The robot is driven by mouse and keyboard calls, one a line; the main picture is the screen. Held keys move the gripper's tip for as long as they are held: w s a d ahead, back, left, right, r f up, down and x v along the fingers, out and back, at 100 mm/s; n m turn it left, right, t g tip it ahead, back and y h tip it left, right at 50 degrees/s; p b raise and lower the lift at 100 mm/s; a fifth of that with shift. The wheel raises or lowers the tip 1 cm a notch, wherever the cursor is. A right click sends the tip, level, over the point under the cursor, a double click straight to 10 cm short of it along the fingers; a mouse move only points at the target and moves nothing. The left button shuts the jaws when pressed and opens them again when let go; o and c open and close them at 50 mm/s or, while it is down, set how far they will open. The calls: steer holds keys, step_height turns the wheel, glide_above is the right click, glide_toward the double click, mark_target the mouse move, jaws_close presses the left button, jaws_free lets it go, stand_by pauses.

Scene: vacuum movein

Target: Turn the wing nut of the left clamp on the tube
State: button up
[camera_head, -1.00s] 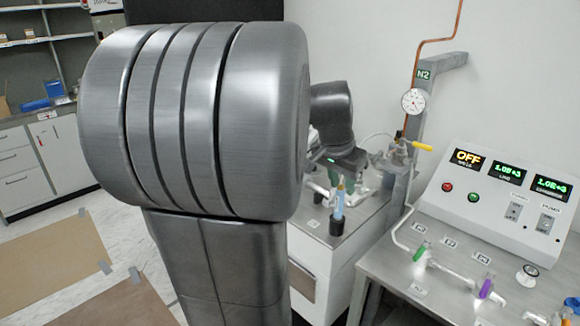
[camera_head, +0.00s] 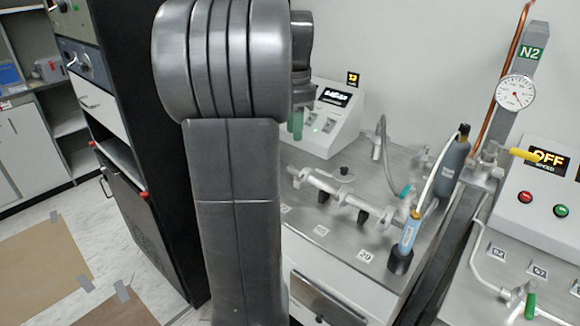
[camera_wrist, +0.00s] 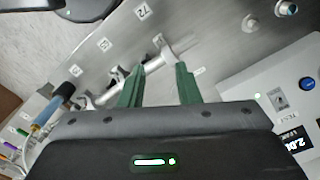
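A pale metal tube (camera_head: 335,190) lies along the steel bench top, held in several small fittings. The left clamp (camera_head: 298,178) is at the tube's left end in the head view; its wing nut is too small to make out. In the wrist view the tube (camera_wrist: 154,64) runs diagonally beyond the fingers, with a pale clamp (camera_wrist: 168,52) near its upper end. My gripper (camera_wrist: 159,78) is open, its two green fingers apart and nothing held between them. In the head view the green fingers (camera_head: 296,124) show above the tube's left end, partly hidden by my arm.
A blue cylinder in a black base (camera_head: 409,238) stands near the tube's right end. A dark bottle (camera_head: 453,166) stands behind it. A white control box (camera_head: 338,118) sits at the back of the bench, and a gauge post (camera_head: 516,93) is at right. A tall black rack (camera_head: 130,130) is at left.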

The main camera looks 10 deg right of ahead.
mark_target(295, 176)
step_height(295, 176, down, 13)
steer(key=shift+s+r+b, duration=0.1)
steer(key=shift+b, duration=0.6)
steer(key=shift+c, duration=0.2)
jaws_close()
